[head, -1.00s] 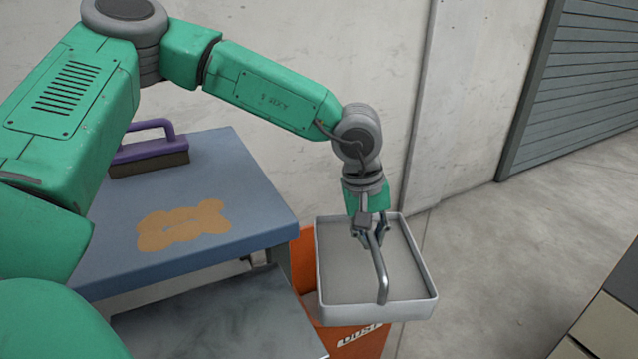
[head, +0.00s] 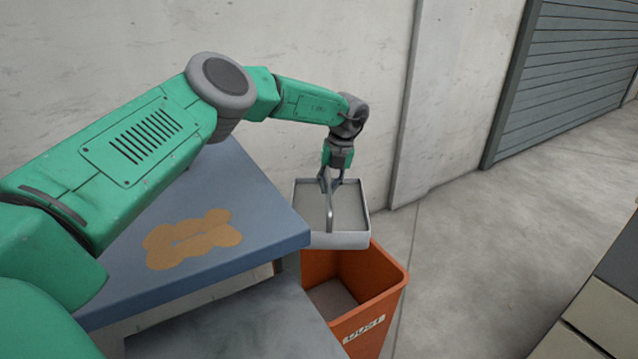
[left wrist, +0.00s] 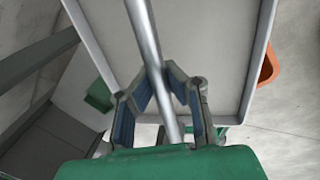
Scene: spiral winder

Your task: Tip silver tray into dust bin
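The silver tray (head: 350,240) is a shallow square tray with a bar handle (head: 331,209). My left gripper (head: 328,187) is shut on this handle and holds the tray in the air. In the left wrist view the fingers (left wrist: 163,80) close around the handle bar (left wrist: 145,35), with the tray floor (left wrist: 200,45) behind it. The tray looks roughly level and empty. The orange dust bin (head: 385,312) stands on the floor below and in front of the tray, its opening partly visible. A corner of the bin also shows in the left wrist view (left wrist: 268,67). My right gripper is out of view.
A blue-topped table (head: 255,205) with a tan patch (head: 190,240) stands left of the bin, with a grey metal surface (head: 240,325) in front. A concrete wall is behind. A cabinet (head: 590,310) is at the lower right. The floor between is clear.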

